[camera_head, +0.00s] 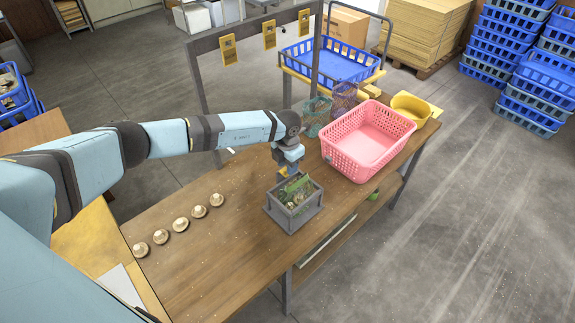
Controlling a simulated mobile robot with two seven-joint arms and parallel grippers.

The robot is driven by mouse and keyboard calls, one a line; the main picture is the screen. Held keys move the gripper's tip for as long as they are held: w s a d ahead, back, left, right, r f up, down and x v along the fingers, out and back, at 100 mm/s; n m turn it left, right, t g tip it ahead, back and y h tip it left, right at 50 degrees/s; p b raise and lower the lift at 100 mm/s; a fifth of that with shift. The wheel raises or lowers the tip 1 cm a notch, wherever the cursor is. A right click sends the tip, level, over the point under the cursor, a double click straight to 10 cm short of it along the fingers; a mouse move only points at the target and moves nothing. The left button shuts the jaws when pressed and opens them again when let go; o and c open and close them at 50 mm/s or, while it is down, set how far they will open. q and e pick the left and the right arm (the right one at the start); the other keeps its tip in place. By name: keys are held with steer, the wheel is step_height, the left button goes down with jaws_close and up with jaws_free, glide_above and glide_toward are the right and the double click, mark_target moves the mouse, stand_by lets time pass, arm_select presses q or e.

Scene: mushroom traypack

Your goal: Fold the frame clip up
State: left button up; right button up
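A small grey frame (291,222) stands on the wooden table, with a pack of green and pale contents (297,191) inside it. A small yellow piece (282,171) shows at the frame's back edge, right under my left gripper (287,168); it may be the frame clip, but it is too small to be sure. My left gripper points down over the back of the frame. Its fingertips are tiny and partly hidden, so I cannot tell whether they are open or touch the yellow piece. My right gripper is not in view.
Several mushrooms (180,224) lie in a row on the table (215,268) at left. A pink basket (352,160) stands right of the frame, with a yellow bowl (411,108) beyond it. A dark rack (196,80) with yellow tags rises behind. The table front is clear.

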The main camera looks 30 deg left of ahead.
arm_select(q)
steer(key=shift+f, duration=0.75)
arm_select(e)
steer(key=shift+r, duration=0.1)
arm_select(q)
jaws_close()
